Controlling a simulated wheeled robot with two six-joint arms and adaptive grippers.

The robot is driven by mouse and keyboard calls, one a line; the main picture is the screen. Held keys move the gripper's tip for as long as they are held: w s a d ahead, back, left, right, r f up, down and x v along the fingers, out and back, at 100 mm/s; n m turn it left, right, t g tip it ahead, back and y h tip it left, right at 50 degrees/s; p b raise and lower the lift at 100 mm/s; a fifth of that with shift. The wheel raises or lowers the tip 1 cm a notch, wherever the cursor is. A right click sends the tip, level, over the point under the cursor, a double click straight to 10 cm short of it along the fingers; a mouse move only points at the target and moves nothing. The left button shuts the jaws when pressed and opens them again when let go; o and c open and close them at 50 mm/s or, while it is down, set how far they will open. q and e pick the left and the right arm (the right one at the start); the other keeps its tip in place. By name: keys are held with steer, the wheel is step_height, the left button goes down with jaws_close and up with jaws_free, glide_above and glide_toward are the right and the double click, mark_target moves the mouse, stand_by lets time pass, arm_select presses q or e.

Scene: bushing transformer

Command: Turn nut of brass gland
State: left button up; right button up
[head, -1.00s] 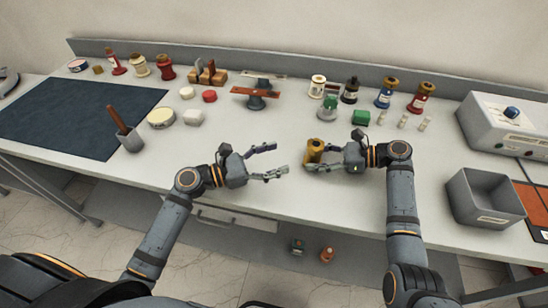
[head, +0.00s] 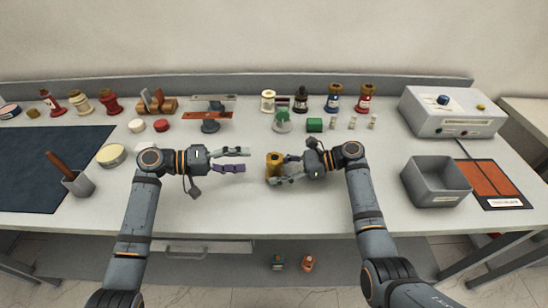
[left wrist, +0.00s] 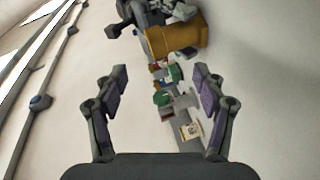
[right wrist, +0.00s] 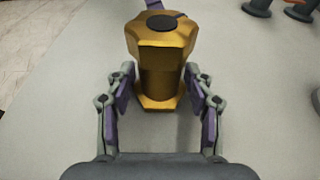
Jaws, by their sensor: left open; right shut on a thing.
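The brass gland (head: 273,163) is a gold-coloured fitting with a wide hexagonal top, a narrower round body and a flanged base. In the right wrist view the gland (right wrist: 162,60) stands upright, with a dark disc on its top. My right gripper (head: 281,170) is shut on the gland, its fingers at either side of the lower body. My left gripper (head: 240,160) is open and empty, to the left of the gland and apart from it. In the left wrist view the gland (left wrist: 176,38) shows beyond the open fingers, near the top.
A grey open bin (head: 436,183) and a grey instrument box (head: 452,112) stand at the right. A dark mat (head: 45,165) and a cup (head: 78,184) are at the left. The bench around the gland is clear.

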mark_target(273, 158)
arm_select(q)
step_height(273, 158, up, 4)
steer(key=w+a+m+g+y, duration=0.15)
steer(key=m+g, duration=0.25)
steer(key=m, duration=1.4)
steer(key=x, duration=1.2)
steer(key=shift+w, duration=0.1)
steer(key=c, duration=1.2)
steer(key=shift+f, duration=0.1)
